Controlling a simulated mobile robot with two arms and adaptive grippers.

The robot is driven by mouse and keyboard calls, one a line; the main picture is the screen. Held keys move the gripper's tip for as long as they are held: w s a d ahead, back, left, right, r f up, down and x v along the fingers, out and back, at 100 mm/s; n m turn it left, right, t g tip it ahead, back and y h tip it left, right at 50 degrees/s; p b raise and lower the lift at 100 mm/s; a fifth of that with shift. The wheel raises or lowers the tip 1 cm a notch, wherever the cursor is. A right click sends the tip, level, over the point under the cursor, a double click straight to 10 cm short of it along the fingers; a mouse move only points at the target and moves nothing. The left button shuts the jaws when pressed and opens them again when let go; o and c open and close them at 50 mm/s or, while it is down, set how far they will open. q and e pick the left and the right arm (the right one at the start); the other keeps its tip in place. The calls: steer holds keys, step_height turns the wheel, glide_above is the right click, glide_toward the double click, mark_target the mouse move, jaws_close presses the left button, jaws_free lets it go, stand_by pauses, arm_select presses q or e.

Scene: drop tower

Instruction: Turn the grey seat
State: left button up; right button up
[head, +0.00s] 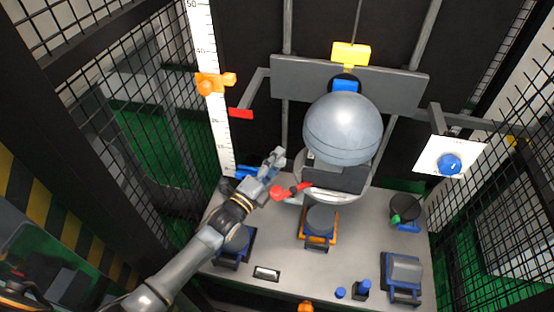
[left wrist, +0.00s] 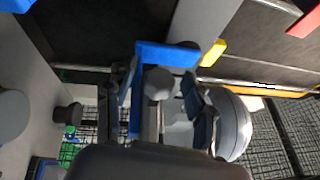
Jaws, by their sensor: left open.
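Several grey pieces stand on the table, and I cannot tell which is the grey seat: a round grey top on an orange base (head: 320,220), a grey block on a blue base (head: 405,268), and a dark grey round top (head: 236,240) partly behind my arm. My left gripper (head: 277,158) is open beside the left edge of the carriage under the big grey ball (head: 343,128). In the left wrist view, a rounded grey knob (left wrist: 157,83) and a blue bracket (left wrist: 166,55) show between or just past the fingers; contact is unclear.
A red-ended handle (head: 280,192) sits close to my left gripper. An upright white scale (head: 205,85) with an orange pointer (head: 212,84) stands at left. A blue button (head: 449,163) on a white plate is at right. Mesh fences flank the table.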

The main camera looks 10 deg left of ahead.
arm_select(q)
steer(key=shift+w+d, duration=0.15)
steer(key=shift+w, duration=0.15)
jaws_close()
arm_select(e)
steer(key=shift+a, duration=0.1)
